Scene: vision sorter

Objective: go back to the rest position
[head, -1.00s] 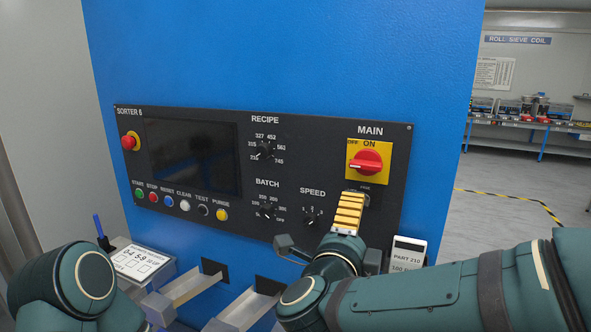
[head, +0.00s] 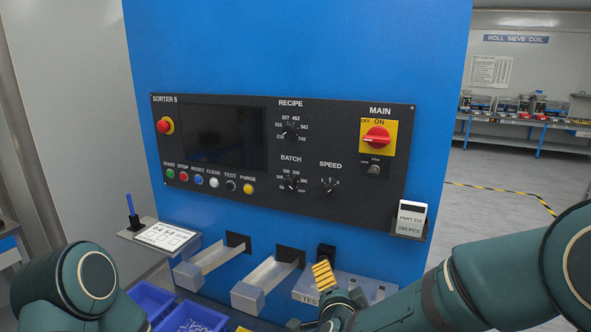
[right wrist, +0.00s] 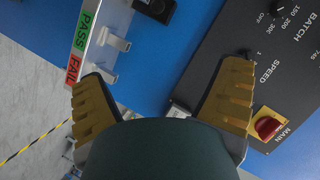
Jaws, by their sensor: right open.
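The blue sorter (head: 440,60) carries a dark control panel (head: 225,205) with a dark screen. Its red main switch (head: 376,137) on a yellow plate has its handle lying across; the switch also shows in the right wrist view (right wrist: 266,126).
Two metal chutes (head: 268,272) stick out below the panel. Blue bins (head: 150,299) stand under them, one with small parts. A card holder (head: 411,219) is at the panel's lower right, and a shelf with a paper (head: 166,236) at the left. Open floor lies at the right.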

